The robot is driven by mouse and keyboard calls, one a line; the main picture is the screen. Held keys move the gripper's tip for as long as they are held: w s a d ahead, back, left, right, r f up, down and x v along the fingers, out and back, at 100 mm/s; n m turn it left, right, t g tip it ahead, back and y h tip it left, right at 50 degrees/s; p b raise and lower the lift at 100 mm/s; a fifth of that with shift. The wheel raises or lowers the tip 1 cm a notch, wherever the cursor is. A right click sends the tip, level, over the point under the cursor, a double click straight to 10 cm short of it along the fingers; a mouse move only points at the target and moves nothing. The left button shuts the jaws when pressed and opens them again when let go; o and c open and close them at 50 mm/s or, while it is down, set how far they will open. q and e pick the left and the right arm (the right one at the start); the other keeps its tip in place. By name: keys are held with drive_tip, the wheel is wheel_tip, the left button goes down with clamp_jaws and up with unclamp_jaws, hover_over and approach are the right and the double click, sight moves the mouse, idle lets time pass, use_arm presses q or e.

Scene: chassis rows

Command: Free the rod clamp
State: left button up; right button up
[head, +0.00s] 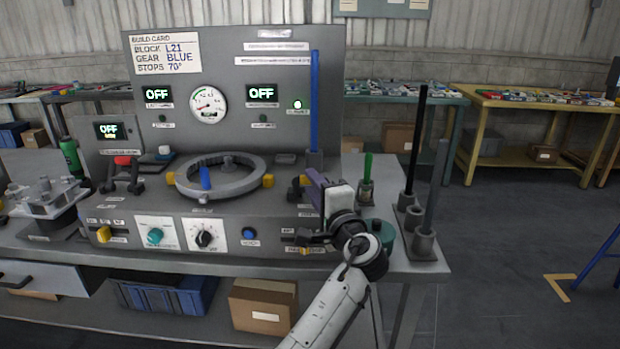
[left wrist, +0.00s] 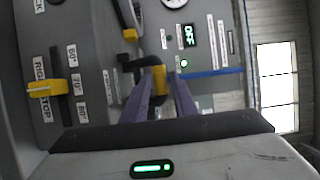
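The rod clamp's lever, with a yellow end (head: 305,181) and black parts (head: 294,190), sits on the bench fixture's right side, below the upright blue rod (head: 314,100). In the left wrist view the yellow end (left wrist: 158,78) lies between the purple fingertips of my left gripper (left wrist: 160,76). I cannot tell whether both fingers press on it. In the head view my left gripper (head: 313,187) reaches the clamp from the front right and hides part of it. The blue rod (left wrist: 212,73) also shows in the left wrist view. My right gripper is out of view.
A grey ring (head: 222,193) stands left of the clamp. Black and grey rods stand in a rack (head: 418,240) on the right, near my arm. A yellow stop switch (left wrist: 48,87) sits on the front panel. Floor to the right is mostly clear.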

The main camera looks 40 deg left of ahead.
use_arm(q)
drive_tip(key=shift+x, duration=1.5)
clamp_jaws()
drive_tip(key=shift+w, duration=0.1)
